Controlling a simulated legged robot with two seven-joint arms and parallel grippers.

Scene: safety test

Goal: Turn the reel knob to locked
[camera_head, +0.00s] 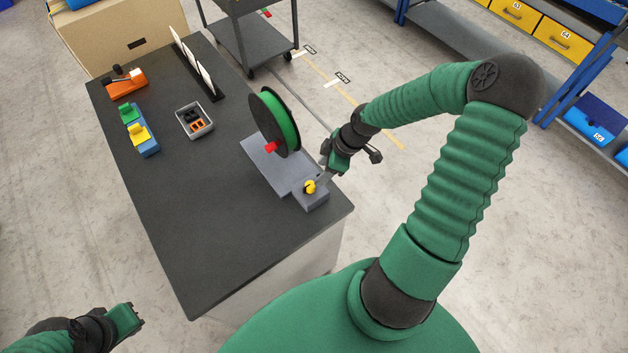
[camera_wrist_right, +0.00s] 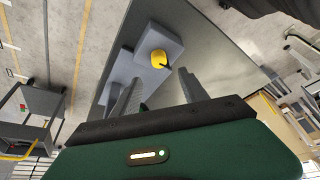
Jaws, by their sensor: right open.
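The yellow reel knob (camera_head: 310,187) sits on a grey block at the front end of the reel stand (camera_head: 264,163) in the head view. It also shows in the right wrist view (camera_wrist_right: 158,59). A black reel wound with green (camera_head: 277,122) stands upright on the stand, with a red part at its lower side. My right gripper (camera_head: 326,175) is open near the knob, with its fingers on either side of the line to it in the wrist view; I cannot tell whether they touch it. My left gripper (camera_head: 138,313) is at the lower left, away from the table, its fingers unclear.
The dark table (camera_head: 200,240) also holds a grey bin (camera_head: 210,132), a blue tray with green and yellow blocks (camera_head: 150,150), an orange tape dispenser (camera_head: 127,83) and a rack of white plates (camera_head: 200,72). A cart (camera_head: 252,40) stands behind. The table's front left is clear.

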